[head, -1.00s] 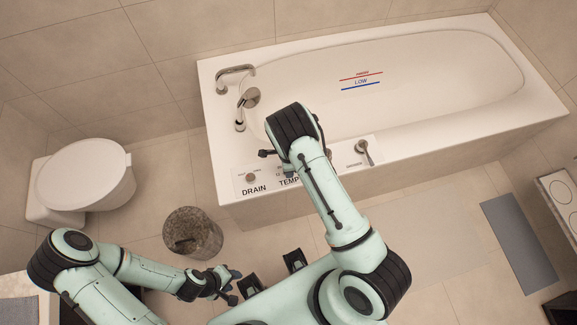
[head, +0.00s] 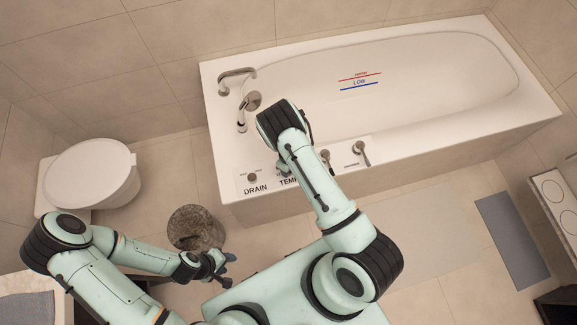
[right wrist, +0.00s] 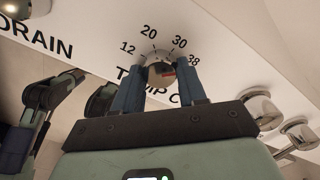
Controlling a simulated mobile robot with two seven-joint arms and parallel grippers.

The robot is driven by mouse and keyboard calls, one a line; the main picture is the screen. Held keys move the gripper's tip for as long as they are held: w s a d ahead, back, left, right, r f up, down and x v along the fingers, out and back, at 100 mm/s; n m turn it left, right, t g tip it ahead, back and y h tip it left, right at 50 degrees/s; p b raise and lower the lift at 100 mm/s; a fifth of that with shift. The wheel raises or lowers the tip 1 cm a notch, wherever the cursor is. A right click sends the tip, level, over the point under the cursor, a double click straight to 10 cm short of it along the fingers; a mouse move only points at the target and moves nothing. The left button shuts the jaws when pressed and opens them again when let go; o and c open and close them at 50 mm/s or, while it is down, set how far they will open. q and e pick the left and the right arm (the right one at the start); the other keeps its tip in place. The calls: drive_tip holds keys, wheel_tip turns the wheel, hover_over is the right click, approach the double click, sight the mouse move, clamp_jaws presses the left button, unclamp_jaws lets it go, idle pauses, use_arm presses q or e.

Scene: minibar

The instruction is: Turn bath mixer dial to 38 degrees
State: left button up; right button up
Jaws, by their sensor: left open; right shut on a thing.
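The temperature dial (right wrist: 160,74) shows in the right wrist view as a round metal knob with a small red mark. Its white scale plate reads 12, 20, 30 and 38. The red mark lies on the right part of the knob, on the side of 30 and 38; I cannot tell its exact reading. My right gripper (right wrist: 160,84) is shut on the dial, one finger on each side. In the head view my right arm hides the dial and that gripper. My left gripper (head: 222,272) is open and empty, above the floor beside the bin, away from the bath.
The bathtub (head: 215,150) has a drain knob (head: 252,178) left of the dial and a shower handle (head: 361,152) to its right. A tap (head: 236,76) stands at the tub's far left. A toilet (head: 92,175) and a stone-patterned bin (head: 195,228) stand at left.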

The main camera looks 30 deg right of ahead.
use_arm(q)
drive_tip(key=shift+w+r, duration=0.2)
idle(0.4)
use_arm(e)
drive_tip(key=o, duration=1)
drive_tip(key=shift+o, duration=0.2)
use_arm(q)
drive_tip(key=w+r+p, duration=0.2)
drive_tip(key=w, duration=0.1)
drive_tip(key=shift+r, duration=0.2)
use_arm(e)
wheel_tip(320, 180, up, 14)
drive_tip(key=shift+f, duration=0.25)
use_arm(q)
drive_tip(key=shift+s, duration=0.1)
use_arm(e)
drive_tip(key=shift+f, duration=0.1)
